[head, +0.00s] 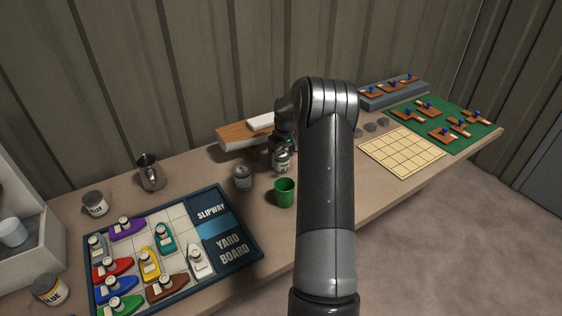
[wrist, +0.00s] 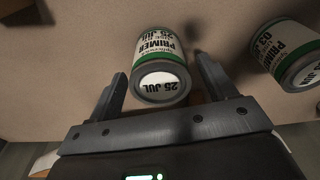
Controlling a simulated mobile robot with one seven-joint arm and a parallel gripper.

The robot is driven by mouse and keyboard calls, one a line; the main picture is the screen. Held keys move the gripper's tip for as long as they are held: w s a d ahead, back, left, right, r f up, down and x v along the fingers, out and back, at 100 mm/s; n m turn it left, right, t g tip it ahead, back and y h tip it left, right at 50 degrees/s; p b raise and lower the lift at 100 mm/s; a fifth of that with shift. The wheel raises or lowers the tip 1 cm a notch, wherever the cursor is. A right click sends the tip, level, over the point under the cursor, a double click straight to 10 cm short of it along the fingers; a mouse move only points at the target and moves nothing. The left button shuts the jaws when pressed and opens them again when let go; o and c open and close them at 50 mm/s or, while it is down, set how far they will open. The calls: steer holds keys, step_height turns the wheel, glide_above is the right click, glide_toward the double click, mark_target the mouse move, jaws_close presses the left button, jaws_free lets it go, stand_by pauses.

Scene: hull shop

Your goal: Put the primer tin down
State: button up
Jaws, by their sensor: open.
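A primer tin with a white and green label and a lid marked "25 JUL" (wrist: 160,78) is between the two fingers of my gripper (wrist: 162,70) in the wrist view. The fingers are apart, with a visible gap on the left side; contact on the right is hard to tell. In the head view this tin (head: 281,163) appears upright on the bench, directly below my gripper (head: 283,142), which is partly hidden by my arm. A second primer tin (head: 242,178) stands to its left; it also shows at the right of the wrist view (wrist: 288,52).
A green cup (head: 285,193) stands just in front of the tins. A wood-topped block (head: 237,137) is behind them. The yard board (head: 250,252) with several toy boats and a metal jug (head: 150,172) are at left. A gridded mat (head: 402,152) lies at right.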

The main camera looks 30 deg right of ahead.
mark_target(283, 155)
steer(key=r, duration=0.6)
steer(key=s+r, duration=0.1)
steer(key=r, duration=0.1)
steer(key=shift+r, duration=0.4)
steer(key=s+a+r+t+h, duration=0.1)
steer(key=s+a+r, duration=0.5)
steer(key=a+r, duration=0.3)
steer(key=s+a+r+t, duration=0.1)
steer(key=s+a+r, duration=0.5)
steer(key=a+r, duration=0.3)
steer(key=s+a+f+m+t, duration=0.1)
steer(key=s+a, duration=0.5)
steer(key=s, duration=0.6)
steer(key=s+a+t, duration=0.1)
steer(key=s+a, duration=0.6)
steer(key=s, duration=0.5)
steer(key=shift+s+a+f+m+y, duration=0.2)
steer(key=shift+a+f+m+y, duration=0.05)
steer(key=shift+f+m+y, duration=0.15)
